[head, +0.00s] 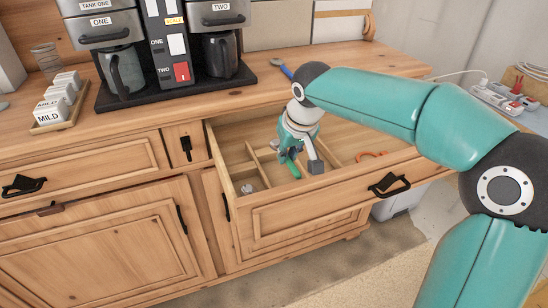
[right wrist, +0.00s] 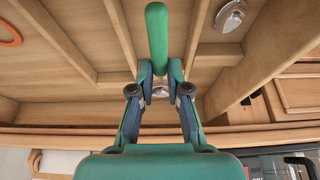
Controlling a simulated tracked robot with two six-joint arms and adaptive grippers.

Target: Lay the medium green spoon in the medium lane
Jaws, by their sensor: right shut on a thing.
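The green spoon shows as a green handle (right wrist: 157,38) in the right wrist view and as a short green piece (head: 294,170) in the head view. My right gripper (right wrist: 159,74) is shut on it. In the head view my right gripper (head: 289,157) is over the open drawer (head: 348,190), above its thin wooden dividers (head: 251,152). A small shiny metal patch shows between the fingers in the wrist view; I cannot tell if it is this spoon's bowl. I cannot tell whether the spoon touches the drawer floor. My left gripper is not in view.
A metal spoon bowl (right wrist: 230,15) lies in another lane; a metal end (head: 247,188) shows at the drawer's front left. An orange-handled thing (head: 372,154) lies in the right part. A blue-handled thing (head: 286,72) lies on the counter behind. A coffee machine (head: 165,45) stands back left.

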